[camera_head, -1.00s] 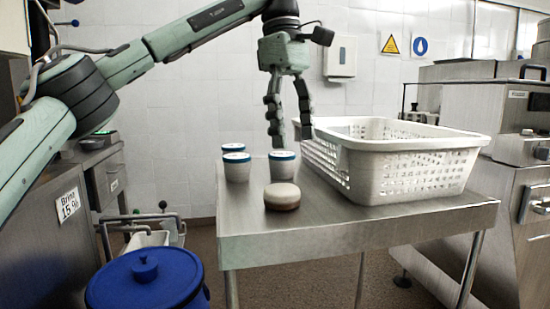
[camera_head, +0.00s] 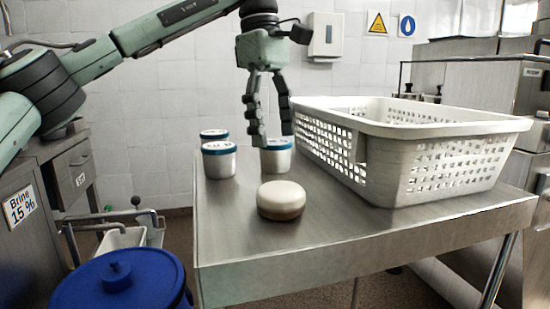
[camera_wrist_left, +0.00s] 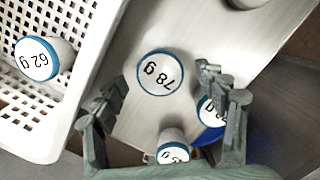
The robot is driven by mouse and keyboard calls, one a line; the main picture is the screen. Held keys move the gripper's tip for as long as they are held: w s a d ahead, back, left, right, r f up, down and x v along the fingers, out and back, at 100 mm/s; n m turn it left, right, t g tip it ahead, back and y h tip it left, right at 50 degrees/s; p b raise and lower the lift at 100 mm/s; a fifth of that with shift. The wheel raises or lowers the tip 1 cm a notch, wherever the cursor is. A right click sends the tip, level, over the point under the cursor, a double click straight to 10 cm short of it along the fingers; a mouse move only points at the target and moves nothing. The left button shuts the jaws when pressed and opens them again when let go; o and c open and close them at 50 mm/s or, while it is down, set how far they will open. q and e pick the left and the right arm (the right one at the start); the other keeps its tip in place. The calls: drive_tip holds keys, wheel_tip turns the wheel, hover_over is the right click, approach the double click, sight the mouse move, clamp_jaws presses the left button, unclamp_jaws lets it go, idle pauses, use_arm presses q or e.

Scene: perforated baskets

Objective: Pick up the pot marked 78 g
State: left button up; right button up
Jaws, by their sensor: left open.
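The pot marked 78 g (camera_wrist_left: 160,73) is a pale pot with a blue-rimmed white lid. It shows in the left wrist view between the fingers of my left gripper (camera_wrist_left: 163,80), its label readable. In the head view my left gripper (camera_head: 272,138) is open, pointing down, with its fingertips at the height of the lid of the nearest pot below it (camera_head: 278,162). That pot appears to be the 78 g one and stands upright on the steel table (camera_head: 330,235). I cannot tell whether a finger touches it. My right gripper is out of view.
Two similar pots (camera_head: 219,164) (camera_head: 214,134) stand to the left. A white perforated basket (camera_head: 440,165) is close on the right; a 62 g pot (camera_wrist_left: 38,60) is inside it. A round white-and-brown object (camera_head: 281,200) sits in front. A blue-lidded bin (camera_head: 120,285) stands at lower left.

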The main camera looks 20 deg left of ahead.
sight(274, 142)
use_arm(q)
wheel_tip(274, 142, down, 4)
drive_tip(key=shift+d+r, duration=0.15)
drive_tip(key=c, duration=1.3)
drive_tip(key=shift+o, duration=0.2)
drive_tip(key=shift+r, duration=0.15)
